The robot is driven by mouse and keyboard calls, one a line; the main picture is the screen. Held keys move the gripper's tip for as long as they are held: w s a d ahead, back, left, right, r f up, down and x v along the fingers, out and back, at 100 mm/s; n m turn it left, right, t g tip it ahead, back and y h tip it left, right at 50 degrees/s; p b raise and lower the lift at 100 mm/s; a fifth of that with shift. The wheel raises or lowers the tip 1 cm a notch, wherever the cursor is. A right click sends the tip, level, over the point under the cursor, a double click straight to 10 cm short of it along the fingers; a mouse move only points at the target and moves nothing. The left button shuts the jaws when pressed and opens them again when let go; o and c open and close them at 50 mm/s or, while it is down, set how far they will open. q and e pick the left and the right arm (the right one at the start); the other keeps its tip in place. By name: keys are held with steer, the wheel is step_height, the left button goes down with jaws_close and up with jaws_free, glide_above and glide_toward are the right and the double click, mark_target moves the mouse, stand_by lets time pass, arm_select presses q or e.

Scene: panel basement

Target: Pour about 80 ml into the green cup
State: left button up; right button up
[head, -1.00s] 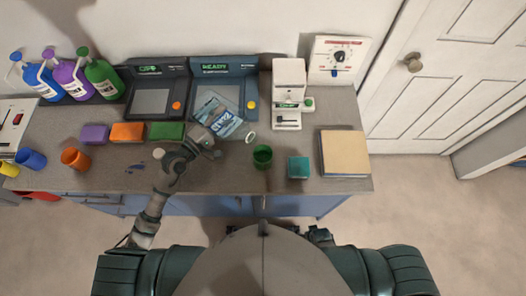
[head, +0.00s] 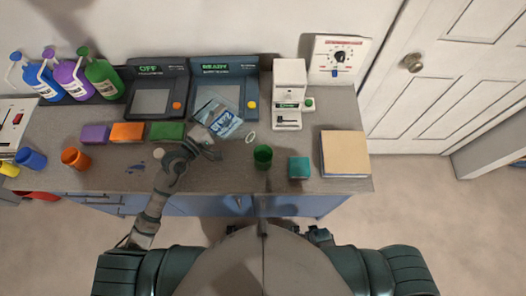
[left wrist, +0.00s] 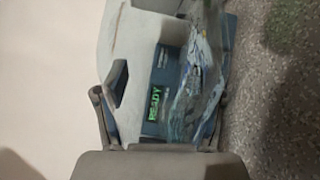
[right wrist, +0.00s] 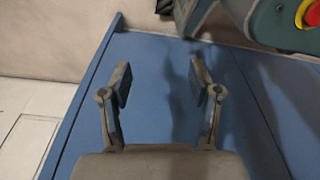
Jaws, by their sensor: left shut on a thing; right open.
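The green cup (head: 263,157) stands upright near the front edge of the counter, right of my left gripper. A clear pouch with blue and white print (head: 218,115) is tilted in front of the READY device. My left gripper (head: 208,148) is at the pouch's lower end. In the left wrist view the pouch (left wrist: 195,75) lies between the fingers, and the gripper is shut on it. The inside of the cup is too dark to tell its contents. My right gripper (right wrist: 160,90) is open and empty, facing blue cabinet fronts; it is hidden in the head view.
The READY device (head: 225,70) and OFF device (head: 155,85) stand behind. A teal block (head: 298,167) and a tan-topped block (head: 344,153) are right of the cup. A white ring (head: 250,138) lies nearby. Orange (head: 75,158) and blue (head: 32,159) cups stand left.

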mark_target(243, 120)
stand_by(0.6)
